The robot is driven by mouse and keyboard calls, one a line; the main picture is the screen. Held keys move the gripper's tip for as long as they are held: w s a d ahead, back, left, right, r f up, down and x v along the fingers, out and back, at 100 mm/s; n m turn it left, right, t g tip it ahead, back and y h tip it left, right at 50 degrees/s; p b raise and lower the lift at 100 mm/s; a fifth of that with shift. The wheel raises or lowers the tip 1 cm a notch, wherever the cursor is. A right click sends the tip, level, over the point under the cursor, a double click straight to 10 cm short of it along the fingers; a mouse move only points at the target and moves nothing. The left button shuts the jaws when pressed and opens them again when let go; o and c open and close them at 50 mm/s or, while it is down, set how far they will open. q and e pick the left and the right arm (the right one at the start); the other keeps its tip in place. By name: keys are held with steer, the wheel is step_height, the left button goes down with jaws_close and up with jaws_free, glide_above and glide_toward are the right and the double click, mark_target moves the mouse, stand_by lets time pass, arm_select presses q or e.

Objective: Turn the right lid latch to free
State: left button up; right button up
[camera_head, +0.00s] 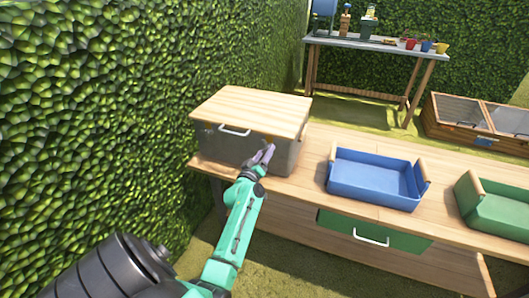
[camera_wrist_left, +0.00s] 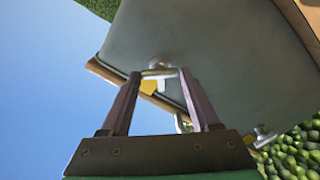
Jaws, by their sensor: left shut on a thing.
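A grey box (camera_head: 216,145) with a flat wooden lid (camera_head: 250,108) stands at the left end of the wooden table. The lid lies on the box. A pale handle (camera_head: 235,131) is on its front; it also shows in the left wrist view (camera_wrist_left: 180,123). My left gripper (camera_head: 267,153) is at the right part of the box front, just under the lid edge. In the left wrist view its fingers (camera_wrist_left: 160,74) are closed on the right lid latch (camera_wrist_left: 158,73), a metal piece with a yellow plate by it. Another latch (camera_wrist_left: 263,135) shows beyond the handle. My right gripper is out of view.
A blue tray (camera_head: 368,190) and a green tray (camera_head: 490,235) stand to the right on the table (camera_head: 310,160). A green drawer (camera_head: 340,222) with a white handle is below the tabletop. A hedge (camera_head: 110,110) rises close on the left. A potting bench (camera_head: 380,45) stands behind.

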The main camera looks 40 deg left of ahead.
arm_select(q)
steer(key=n+p, duration=0.1)
steer(key=n, duration=0.4)
steer(key=shift+a+n, duration=0.1)
steer(key=shift+n, duration=2.4)
steer(key=o, duration=1.4)
steer(key=shift+f, duration=0.1)
steer(key=shift+c, duration=0.2)
steer(key=v, duration=1.4)
steer(key=shift+s, duration=0.3)
